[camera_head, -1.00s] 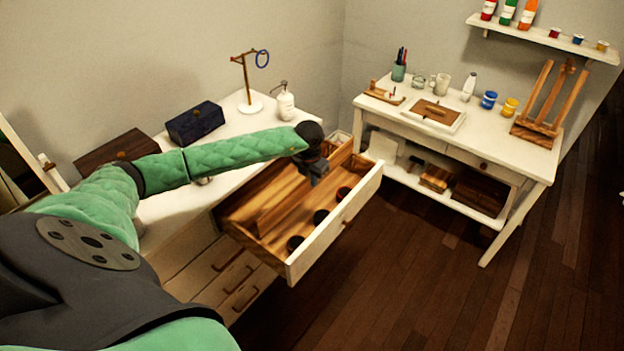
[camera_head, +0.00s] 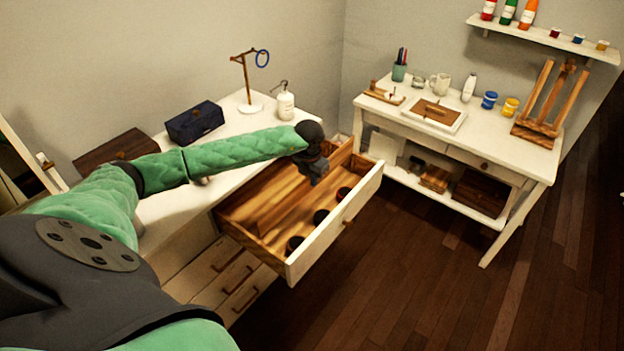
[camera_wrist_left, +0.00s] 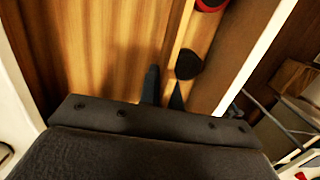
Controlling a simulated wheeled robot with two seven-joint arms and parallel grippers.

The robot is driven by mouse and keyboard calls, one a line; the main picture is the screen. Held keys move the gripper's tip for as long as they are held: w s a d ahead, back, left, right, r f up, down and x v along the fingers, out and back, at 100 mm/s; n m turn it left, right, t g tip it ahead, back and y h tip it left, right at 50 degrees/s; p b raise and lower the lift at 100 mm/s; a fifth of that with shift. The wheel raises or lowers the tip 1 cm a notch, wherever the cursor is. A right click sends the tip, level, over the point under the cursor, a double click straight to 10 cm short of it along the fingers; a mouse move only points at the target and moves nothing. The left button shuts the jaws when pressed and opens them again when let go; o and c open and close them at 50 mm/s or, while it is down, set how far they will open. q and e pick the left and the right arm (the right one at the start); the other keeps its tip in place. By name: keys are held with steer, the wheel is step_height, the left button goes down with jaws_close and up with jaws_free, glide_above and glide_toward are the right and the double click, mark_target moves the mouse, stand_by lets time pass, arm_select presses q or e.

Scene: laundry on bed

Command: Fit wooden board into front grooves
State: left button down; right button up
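The open wooden drawer (camera_head: 298,262) sticks out from the white dresser, with several dark round jars (camera_head: 321,217) along its front side. My left gripper (camera_head: 316,181) is low over the drawer's far right part. In the left wrist view its two dark fingers (camera_wrist_left: 165,88) point down on either side of a thin pale wooden board (camera_wrist_left: 181,38), apparently shut on it. The board's edge runs lengthwise beside the jars (camera_wrist_left: 189,64). Its lower part and the grooves are hidden. My right gripper is in neither view.
The dresser top holds a dark blue box (camera_head: 195,122), a brown box (camera_head: 117,150), a soap bottle (camera_head: 285,105) and a stand with a blue ring (camera_head: 246,80). A white desk (camera_head: 480,140) with art supplies stands at the right. The floor between is clear.

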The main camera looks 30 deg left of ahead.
mark_target(312, 190)
arm_select(q)
steer(key=shift+b, duration=0.65)
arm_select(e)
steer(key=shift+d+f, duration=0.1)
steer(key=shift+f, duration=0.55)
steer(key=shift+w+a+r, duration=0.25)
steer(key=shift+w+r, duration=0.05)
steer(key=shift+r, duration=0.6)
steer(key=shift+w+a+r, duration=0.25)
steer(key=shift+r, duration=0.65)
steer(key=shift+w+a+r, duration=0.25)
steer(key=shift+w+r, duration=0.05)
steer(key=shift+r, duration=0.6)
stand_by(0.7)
